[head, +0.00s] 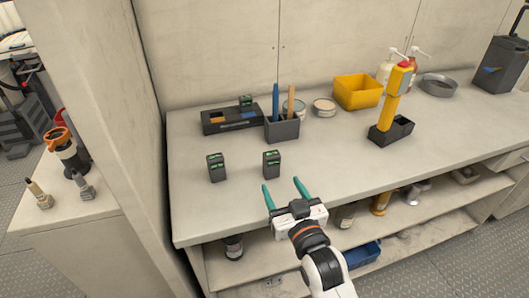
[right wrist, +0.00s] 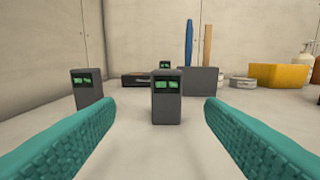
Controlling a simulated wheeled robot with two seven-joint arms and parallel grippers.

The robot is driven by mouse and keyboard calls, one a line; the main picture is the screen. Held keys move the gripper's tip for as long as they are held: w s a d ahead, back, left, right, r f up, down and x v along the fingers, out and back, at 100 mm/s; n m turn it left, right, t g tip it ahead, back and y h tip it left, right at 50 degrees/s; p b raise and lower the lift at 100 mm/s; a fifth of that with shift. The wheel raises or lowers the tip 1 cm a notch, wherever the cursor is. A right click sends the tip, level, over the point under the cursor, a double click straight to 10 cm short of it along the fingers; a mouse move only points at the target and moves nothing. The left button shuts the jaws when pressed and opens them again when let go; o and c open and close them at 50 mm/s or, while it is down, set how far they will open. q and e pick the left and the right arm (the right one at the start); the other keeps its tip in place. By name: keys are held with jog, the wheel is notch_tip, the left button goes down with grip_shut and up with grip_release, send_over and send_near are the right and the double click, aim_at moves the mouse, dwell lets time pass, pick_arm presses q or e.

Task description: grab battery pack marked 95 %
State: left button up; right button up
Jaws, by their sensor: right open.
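Two dark grey battery packs with green displays stand upright on the bench: a left one (head: 217,167) and a right one (head: 272,163). A third pack (head: 246,101) sits in the black charging dock (head: 219,125) behind them. The display figures are too small to read. My right gripper (head: 284,191) is open and empty at the bench's front edge, just in front of the right pack. In the right wrist view that pack (right wrist: 167,98) stands between the open teal fingers, farther off, with the left pack (right wrist: 88,90) beyond the left finger. My left gripper is not in view.
A grey holder (head: 282,128) with a blue and a wooden tool stands behind the packs. A yellow bin (head: 358,91), a yellow device in a black base (head: 391,118) and a metal bowl (head: 438,85) are farther right. The bench front right of the packs is clear.

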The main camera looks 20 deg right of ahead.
aim_at(269, 155)
jog(key=shift+w+r, duration=0.2)
jog(key=shift+w, duration=1)
jog(key=w, duration=0.4)
jog(key=shift+w+a+p, duration=0.1)
jog(key=shift+w+p, duration=0.1)
jog(key=shift+p, duration=0.1)
jog(key=shift+w, duration=0.6)
jog(key=w, duration=0.3)
jog(key=shift+w+d, duration=0.25)
jog(key=shift+w, duration=0.45)
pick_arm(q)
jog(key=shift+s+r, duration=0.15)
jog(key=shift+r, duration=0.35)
pick_arm(e)
jog(key=shift+s, duration=0.1)
jog(key=shift+c, duration=0.2)
